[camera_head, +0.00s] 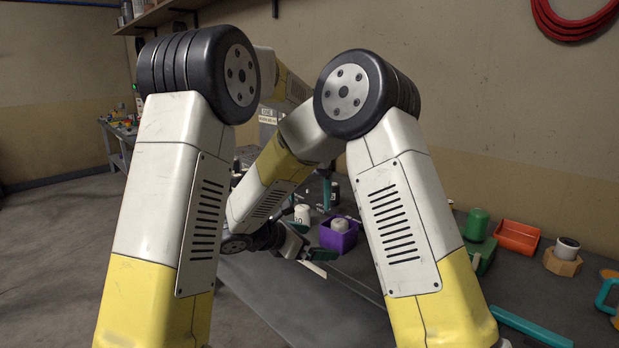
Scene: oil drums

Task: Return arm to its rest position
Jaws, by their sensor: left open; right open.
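My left gripper (310,196) is the higher one, partly hidden behind my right forearm. Its teal fingers stand apart over the back of the workbench, with nothing seen between them. My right gripper (311,242) is lower and nearer, at the end of the forearm that crosses to the left. Its dark green fingers are spread and look empty. A white drum (301,214) with dark marking stands close behind it. A purple box (338,236) with a pale drum (340,225) in it is just to its right. Contact with either cannot be told.
The dark workbench (300,305) has free room at its front. At right are a green drum (477,225), an orange bin (517,236), a wooden block (562,262) with a white cup-like piece (567,246), and a teal handled object (605,296). A red hose (575,28) hangs on the wall.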

